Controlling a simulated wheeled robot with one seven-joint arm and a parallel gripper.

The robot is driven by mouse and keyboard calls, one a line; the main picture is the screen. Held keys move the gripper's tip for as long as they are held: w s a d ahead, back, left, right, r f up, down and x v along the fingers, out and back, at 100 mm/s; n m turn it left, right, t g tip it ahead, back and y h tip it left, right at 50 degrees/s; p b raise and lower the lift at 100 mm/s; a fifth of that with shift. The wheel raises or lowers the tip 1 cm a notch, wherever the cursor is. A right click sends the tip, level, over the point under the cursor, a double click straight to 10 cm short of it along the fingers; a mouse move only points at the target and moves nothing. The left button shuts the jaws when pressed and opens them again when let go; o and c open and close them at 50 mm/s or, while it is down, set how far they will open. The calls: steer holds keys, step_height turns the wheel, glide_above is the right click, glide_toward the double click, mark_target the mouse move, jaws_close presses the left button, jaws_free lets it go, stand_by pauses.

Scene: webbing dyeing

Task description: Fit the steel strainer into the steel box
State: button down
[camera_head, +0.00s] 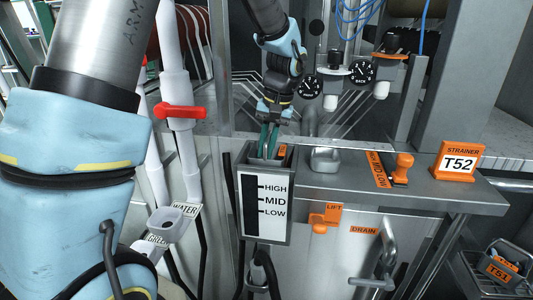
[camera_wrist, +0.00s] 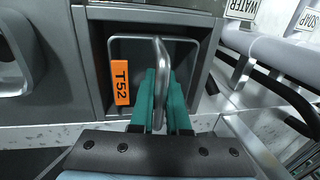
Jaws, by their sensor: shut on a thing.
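The steel box (camera_head: 242,205) is fixed at the front of the counter, with a HIGH, MID, LOW level window on its face. My gripper (camera_head: 268,152) points down into its open top. In the wrist view its green fingers (camera_wrist: 160,85) are shut on the upright handle of the steel strainer (camera_wrist: 161,50). The strainer's wire rim and orange T52 tag (camera_wrist: 121,83) show within the mouth of the box (camera_wrist: 97,60). A bit of the orange tag also shows in the head view (camera_head: 283,149). The strainer's lower part is hidden, so its depth is unclear.
An orange STRAINER T52 sign (camera_head: 458,161) stands on the right counter. Another steel strainer tagged T51 (camera_head: 502,267) is at the lower right. An orange-knobbed lever (camera_head: 403,166), the LIFT tab (camera_head: 326,217) and the drain handle (camera_head: 386,250) are nearby. White pipes with a red valve (camera_head: 180,111) stand left.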

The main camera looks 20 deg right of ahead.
steer(key=shift+f, duration=1.1)
steer(key=c, duration=0.9)
jaws_free()
steer(key=shift+f, duration=0.1)
step_height(320, 180, up, 12)
steer(key=s+d+b, duration=0.1)
steer(key=d+b, duration=0.1)
